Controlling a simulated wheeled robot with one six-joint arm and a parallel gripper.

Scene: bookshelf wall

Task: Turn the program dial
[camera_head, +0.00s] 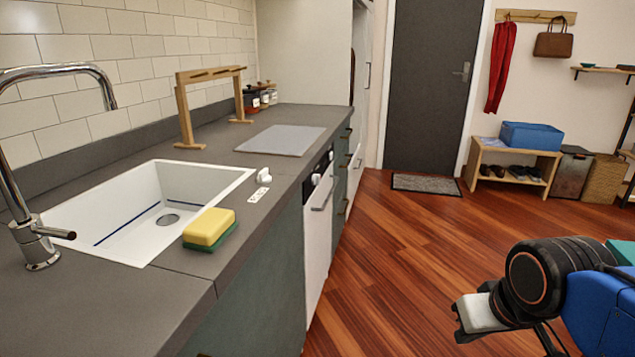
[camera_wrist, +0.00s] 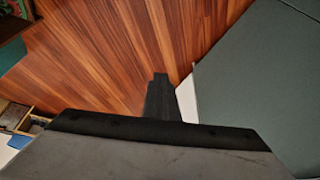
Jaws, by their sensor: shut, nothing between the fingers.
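The white appliance (camera_head: 317,235) is built in under the counter, to the left of the middle in the head view, and I see its front at a steep slant. My gripper (camera_wrist: 160,78) is shut and empty over the wood floor in the wrist view. A white strip, perhaps the appliance's edge, shows just right of the fingers there. In the head view my arm is at the lower right, well apart from the appliance.
The counter (camera_head: 170,300) bears a white sink (camera_head: 130,235), a yellow and green sponge (camera_head: 209,229) and a grey mat (camera_head: 281,140). A bench (camera_head: 512,165) and a doormat (camera_head: 427,184) are at the back. The wood floor (camera_head: 400,250) before the cabinets is clear.

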